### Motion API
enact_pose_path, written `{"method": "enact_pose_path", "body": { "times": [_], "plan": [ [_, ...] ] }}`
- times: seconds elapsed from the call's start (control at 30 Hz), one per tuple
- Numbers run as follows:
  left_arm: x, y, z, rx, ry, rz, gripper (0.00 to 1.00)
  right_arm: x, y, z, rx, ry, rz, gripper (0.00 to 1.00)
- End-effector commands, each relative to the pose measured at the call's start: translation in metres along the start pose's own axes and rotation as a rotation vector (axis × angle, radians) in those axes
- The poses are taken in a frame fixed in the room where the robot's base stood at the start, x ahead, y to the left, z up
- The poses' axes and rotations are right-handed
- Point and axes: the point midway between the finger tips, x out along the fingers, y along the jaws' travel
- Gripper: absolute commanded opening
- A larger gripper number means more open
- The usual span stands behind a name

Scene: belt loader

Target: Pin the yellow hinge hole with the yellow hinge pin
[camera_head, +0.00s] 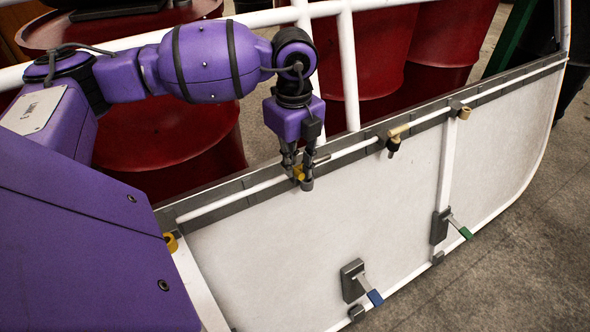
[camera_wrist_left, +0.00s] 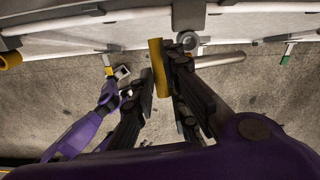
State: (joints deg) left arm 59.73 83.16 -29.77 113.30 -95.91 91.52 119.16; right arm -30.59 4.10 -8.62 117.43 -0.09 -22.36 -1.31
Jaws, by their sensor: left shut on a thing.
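My left gripper (camera_head: 303,183) is low against the top rail of the white panel in the head view. It is shut on the yellow hinge pin (camera_head: 298,174). In the left wrist view the pin's yellow part (camera_wrist_left: 157,67) shows by the fingers, and a metal rod (camera_wrist_left: 220,61) sticks out to the right. In the head view a yellow ring (camera_head: 170,243) is at the panel's near left corner and a tan-yellow ring (camera_head: 463,113) is further right. Which ring is the yellow hinge hole I cannot tell. My right gripper (camera_wrist_left: 115,92) shows small and unclear in the left wrist view.
A tan fitting with a black end (camera_head: 397,136) is on the rail to the right. Latches with a blue handle (camera_head: 374,297) and a green handle (camera_head: 465,232) are low on the panel. A white railing and red drums (camera_head: 372,65) stand behind the rail.

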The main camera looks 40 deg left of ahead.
Motion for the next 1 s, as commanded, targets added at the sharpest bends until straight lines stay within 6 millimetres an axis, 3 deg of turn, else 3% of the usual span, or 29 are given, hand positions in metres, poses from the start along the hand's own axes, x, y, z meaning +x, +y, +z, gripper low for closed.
{"method": "enact_pose_path", "body": {
  "times": [1.0],
  "plan": [
    [0.021,0.0,0.0,0.0,0.0,0.0,0.0,0.008,-0.003,0.004,0.0,-0.001,-0.005,0.4]
  ]
}}
